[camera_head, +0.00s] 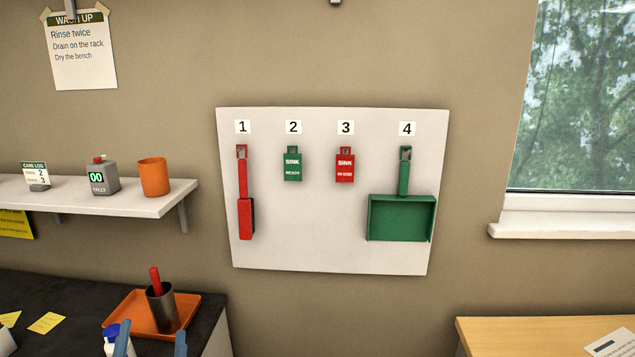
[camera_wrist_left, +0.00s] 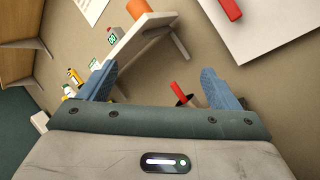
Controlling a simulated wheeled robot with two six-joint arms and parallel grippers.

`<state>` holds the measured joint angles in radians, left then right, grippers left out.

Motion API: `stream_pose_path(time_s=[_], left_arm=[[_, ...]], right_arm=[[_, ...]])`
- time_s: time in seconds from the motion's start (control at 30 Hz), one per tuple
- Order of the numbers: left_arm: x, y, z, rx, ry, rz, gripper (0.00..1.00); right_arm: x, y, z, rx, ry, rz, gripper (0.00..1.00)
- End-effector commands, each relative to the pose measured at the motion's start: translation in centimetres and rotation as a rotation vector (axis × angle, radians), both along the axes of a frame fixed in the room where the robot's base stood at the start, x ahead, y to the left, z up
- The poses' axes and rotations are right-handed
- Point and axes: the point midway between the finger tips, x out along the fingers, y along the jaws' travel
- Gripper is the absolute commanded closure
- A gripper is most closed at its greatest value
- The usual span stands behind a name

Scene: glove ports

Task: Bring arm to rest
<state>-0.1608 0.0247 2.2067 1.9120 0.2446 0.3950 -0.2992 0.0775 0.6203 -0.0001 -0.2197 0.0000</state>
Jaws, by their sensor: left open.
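My left gripper (camera_head: 151,342) shows at the bottom left of the head view as two blue fingertips, spread apart. In the left wrist view the blue fingers of the same gripper (camera_wrist_left: 157,80) stand wide apart with nothing held between them. A dark cup (camera_head: 162,308) with a red-handled item (camera_head: 155,281) in it stands on an orange tray (camera_head: 124,311), just beyond the fingertips in the head view. My right gripper is not in view.
A white wall board (camera_head: 335,245) holds a red brush (camera_head: 245,215), two tags and a green dustpan (camera_head: 400,218). A wooden table (camera_head: 530,335) stands at lower right.

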Motion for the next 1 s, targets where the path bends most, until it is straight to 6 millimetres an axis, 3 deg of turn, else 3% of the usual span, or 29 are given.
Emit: stream_pose_path(time_s=[0.17,0.27,0.43,0.6,0.7,0.8,1.0], left_arm=[[-3.1,-6.3,0.3,0.569,-0.020,-0.126,0.15],[-5.0,-9.9,-1.9,0.902,0.013,-0.220,0.15],[-8.6,-13.3,-9.0,1.440,0.148,-0.421,0.15],[-13.4,-12.0,-16.9,1.889,0.378,-0.657,0.15],[-16.1,-10.0,-20.0,2.060,0.516,-0.776,0.15],[-18.5,-8.0,-22.0,2.176,0.643,-0.879,0.15],[-22.8,-3.9,-24.2,2.325,0.885,-1.054,0.15]], right_arm=[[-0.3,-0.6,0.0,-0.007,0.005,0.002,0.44],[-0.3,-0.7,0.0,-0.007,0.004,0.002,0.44],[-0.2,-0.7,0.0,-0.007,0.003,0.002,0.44],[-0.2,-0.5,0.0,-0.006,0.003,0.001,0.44],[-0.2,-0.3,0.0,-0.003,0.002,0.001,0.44],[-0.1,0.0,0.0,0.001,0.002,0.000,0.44],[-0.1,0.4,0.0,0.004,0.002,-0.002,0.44]])
